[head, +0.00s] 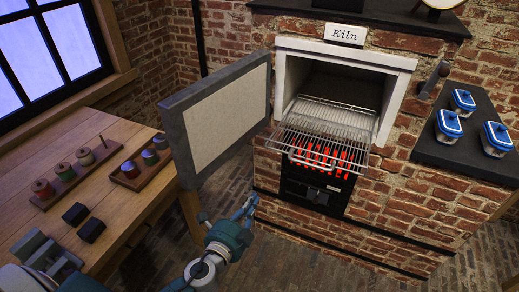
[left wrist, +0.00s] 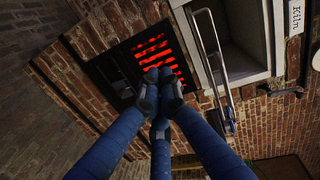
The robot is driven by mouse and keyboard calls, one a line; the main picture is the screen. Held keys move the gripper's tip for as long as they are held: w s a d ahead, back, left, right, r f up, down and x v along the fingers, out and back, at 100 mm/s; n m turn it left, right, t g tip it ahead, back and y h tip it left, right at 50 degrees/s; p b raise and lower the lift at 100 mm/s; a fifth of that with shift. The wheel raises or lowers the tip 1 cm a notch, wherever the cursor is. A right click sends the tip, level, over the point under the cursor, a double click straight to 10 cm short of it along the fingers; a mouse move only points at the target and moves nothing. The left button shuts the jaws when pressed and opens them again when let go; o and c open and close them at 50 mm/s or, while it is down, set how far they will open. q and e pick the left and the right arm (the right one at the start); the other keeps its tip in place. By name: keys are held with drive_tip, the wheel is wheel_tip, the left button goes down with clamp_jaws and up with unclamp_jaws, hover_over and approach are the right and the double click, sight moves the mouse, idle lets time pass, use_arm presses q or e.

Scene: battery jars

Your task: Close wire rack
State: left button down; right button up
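The wire rack (head: 325,125) juts forward out of the kiln's white-framed opening, over the red-glowing grate; its rear part is inside the chamber. In the left wrist view the rack's front bar (left wrist: 208,62) shows as a bent metal loop beside the opening. My left gripper (head: 247,207) is below and left of the rack in the head view, apart from it. In the left wrist view its blue fingers (left wrist: 159,76) converge with the tips close together and nothing between them, in front of the glowing grate. My right gripper is not in view.
The kiln door (head: 228,115) stands open to the left. A wooden table (head: 110,195) with spools and dark blocks is at left. Several blue-lidded jars (head: 462,101) stand on a dark shelf (head: 470,155) at right. Open floor lies below the kiln.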

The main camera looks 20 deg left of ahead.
use_arm(q)
drive_tip(key=m+t, duration=0.1)
approach(275, 149)
drive_tip(key=w+p, duration=0.3)
drive_tip(key=w, duration=0.3)
drive_tip(key=shift+w+d, duration=0.1)
drive_tip(key=shift+w, duration=0.05)
drive_tip(key=shift+w+f, duration=0.1)
drive_tip(key=shift+w, duration=0.25)
drive_tip(key=shift+w, duration=0.15)
